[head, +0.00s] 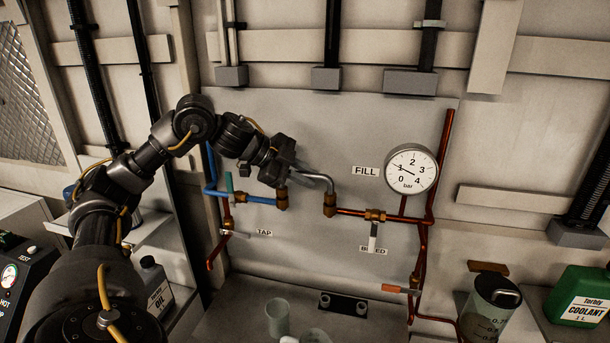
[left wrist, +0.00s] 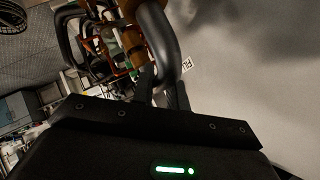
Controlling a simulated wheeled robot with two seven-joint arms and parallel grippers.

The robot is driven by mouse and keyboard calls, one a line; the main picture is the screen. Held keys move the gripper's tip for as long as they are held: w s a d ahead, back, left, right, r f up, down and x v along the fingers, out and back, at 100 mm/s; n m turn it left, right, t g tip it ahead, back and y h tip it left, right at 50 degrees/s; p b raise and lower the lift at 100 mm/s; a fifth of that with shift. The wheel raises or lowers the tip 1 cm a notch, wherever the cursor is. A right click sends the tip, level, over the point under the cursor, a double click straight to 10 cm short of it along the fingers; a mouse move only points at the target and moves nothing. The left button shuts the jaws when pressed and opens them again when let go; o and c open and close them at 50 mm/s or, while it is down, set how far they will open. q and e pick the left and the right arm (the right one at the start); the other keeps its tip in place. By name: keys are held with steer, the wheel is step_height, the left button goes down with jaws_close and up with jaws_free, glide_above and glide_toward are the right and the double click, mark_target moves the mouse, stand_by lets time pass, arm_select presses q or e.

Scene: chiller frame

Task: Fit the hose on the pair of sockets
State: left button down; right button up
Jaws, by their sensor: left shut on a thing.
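My left gripper (head: 292,168) is shut on the grey bent hose (head: 322,179) in front of the panel. The hose also shows in the left wrist view (left wrist: 163,45), close to the gripper fingers (left wrist: 165,92). In the head view the hose's right end points down at the right brass socket (head: 330,206) and appears to meet its top. The left brass socket (head: 281,199), on the blue pipe, is just below my gripper. The gripper hides much of the hose's left part; I cannot tell whether either end is seated. My right gripper is not in view.
A pressure gauge (head: 410,170) and copper pipes (head: 432,180) are to the right. A teal-handled tap (head: 229,183) is left of the sockets. A bleed valve (head: 374,235) hangs lower right. Cups (head: 277,317) and a dark bracket (head: 343,304) are on the shelf below.

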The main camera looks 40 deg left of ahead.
arm_select(q)
steer(key=shift+f, duration=0.35)
steer(key=c, duration=1.3)
jaws_free()
steer(key=shift+s+a+r+b, duration=0.2)
steer(key=shift+b, duration=0.15)
steer(key=b+v, duration=0.1)
steer(key=v, duration=0.9)
steer(key=shift+s+r+b, duration=0.1)
steer(key=shift+b, duration=0.2)
